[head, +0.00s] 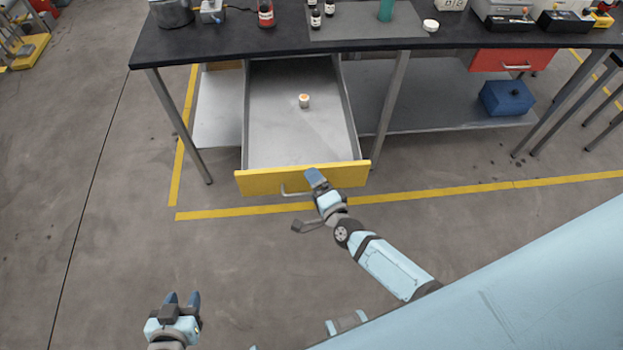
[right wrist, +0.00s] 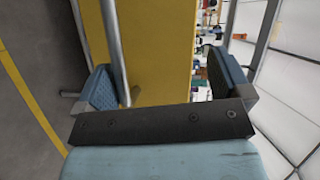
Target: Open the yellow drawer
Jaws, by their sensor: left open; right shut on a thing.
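The yellow drawer (head: 280,181) is pulled far out from under the dark workbench, and its grey interior is exposed. A small white and orange jar (head: 304,101) stands inside it. My right gripper (head: 315,178) is at the drawer's front, shut on the grey bar handle (head: 290,193), right of its middle. In the right wrist view the handle (right wrist: 113,50) and the yellow front (right wrist: 155,50) show between the fingers; the exact contact is hard to see. My left gripper (head: 182,300) is open and empty at the lower left, over the floor and away from the drawer.
The workbench (head: 230,45) carries bottles, a mat and tool boxes. A red drawer (head: 510,61) is at its right, with a blue box (head: 506,98) on the lower shelf. Bench legs stand on both sides of the drawer. The floor in front is clear.

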